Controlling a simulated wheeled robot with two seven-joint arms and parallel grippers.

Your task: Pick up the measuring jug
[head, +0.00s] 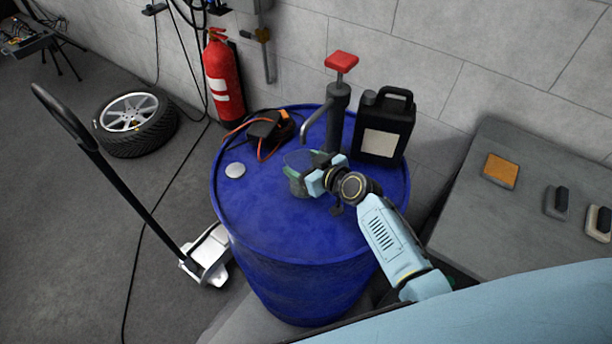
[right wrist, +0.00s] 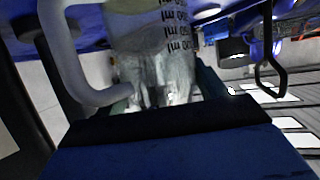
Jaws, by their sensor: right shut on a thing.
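The measuring jug (head: 297,163) is on or just above the top of the blue drum (head: 255,205), beside the hand pump; I cannot tell if its base touches the drum. It looks clear, with a greenish tint. My right gripper (head: 305,181) is shut on the jug and partly hides it. In the right wrist view the jug (right wrist: 160,50) is close up between the fingers, with black scale marks on its side. My left gripper is not in view.
On the drum stand a pump (head: 337,115) with a red handle, a black canister (head: 384,125), a black device (head: 265,128) with orange cables, and a white cap (head: 235,170). A fire extinguisher (head: 222,75) stands behind. A grey bench (head: 500,215) is at right.

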